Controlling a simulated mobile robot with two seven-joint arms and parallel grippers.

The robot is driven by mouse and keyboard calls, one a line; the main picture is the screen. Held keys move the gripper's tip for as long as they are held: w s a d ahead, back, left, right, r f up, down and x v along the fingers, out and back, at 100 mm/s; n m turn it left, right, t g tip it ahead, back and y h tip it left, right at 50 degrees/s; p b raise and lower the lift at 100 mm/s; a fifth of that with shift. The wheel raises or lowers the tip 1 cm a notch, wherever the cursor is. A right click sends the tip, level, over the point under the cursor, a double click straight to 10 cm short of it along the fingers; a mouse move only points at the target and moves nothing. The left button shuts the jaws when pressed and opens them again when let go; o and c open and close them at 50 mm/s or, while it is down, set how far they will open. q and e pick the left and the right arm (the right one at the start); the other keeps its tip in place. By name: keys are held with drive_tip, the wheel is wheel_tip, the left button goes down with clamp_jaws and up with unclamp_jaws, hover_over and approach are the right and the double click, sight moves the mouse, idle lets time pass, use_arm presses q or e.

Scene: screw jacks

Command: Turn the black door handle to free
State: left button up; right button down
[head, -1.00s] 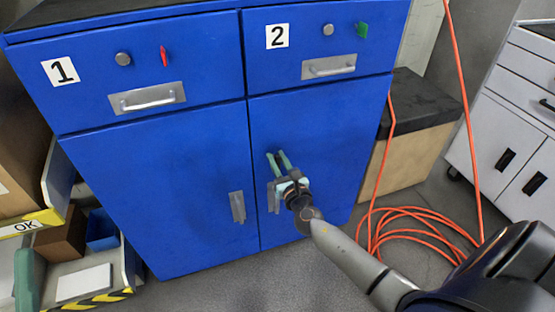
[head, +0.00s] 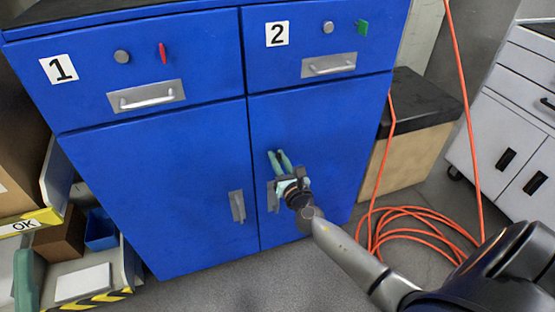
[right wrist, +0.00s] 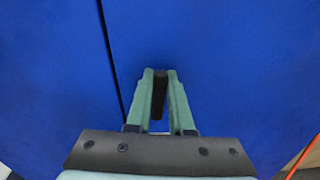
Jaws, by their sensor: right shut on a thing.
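The blue cabinet (head: 160,190) has two lower doors. My right gripper (head: 279,158) reaches the right lower door (head: 325,130), with its green fingers pointing at the door face. In the right wrist view my right gripper (right wrist: 160,80) is shut on the black door handle (right wrist: 160,92), which shows as a dark upright piece between the two fingers. The handle's full shape and angle are hidden by the fingers. In the head view I cannot make out the handle apart from the gripper. My left gripper is not in view.
Grey pulls sit on the left lower door (head: 237,206) and the drawers. A red key-like knob (head: 163,53) and a green one (head: 362,28) are on the drawers. An orange cable (head: 410,226) lies coiled on the floor at right. A grey cabinet (head: 510,130) stands far right.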

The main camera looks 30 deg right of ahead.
drive_tip(key=m, duration=0.1)
drive_tip(key=m+b, duration=0.1)
drive_tip(key=m, duration=0.2)
drive_tip(key=shift+d+f+b, duration=0.2)
drive_tip(key=shift+d+b, duration=0.1)
drive_tip(key=shift+b, duration=0.1)
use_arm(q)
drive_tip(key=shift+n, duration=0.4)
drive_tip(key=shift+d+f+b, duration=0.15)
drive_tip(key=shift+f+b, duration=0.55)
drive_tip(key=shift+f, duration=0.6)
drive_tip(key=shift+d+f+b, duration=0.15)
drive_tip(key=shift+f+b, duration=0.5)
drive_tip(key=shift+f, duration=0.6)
use_arm(e)
drive_tip(key=shift+s+d+f+m, duration=0.1)
drive_tip(key=shift+d+f+m, duration=0.1)
drive_tip(key=shift+m, duration=1.9)
drive_tip(key=shift+d+f+m, duration=0.1)
drive_tip(key=shift+f+m, duration=0.15)
drive_tip(key=shift+m, duration=1.85)
drive_tip(key=shift+s+d+f+m, duration=0.1)
drive_tip(key=shift+d+f+m, duration=0.1)
drive_tip(key=shift+m, duration=1.9)
drive_tip(key=c, duration=0.8)
unclamp_jaws()
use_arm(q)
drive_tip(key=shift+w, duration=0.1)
use_arm(e)
drive_tip(key=shift+a, duration=0.1)
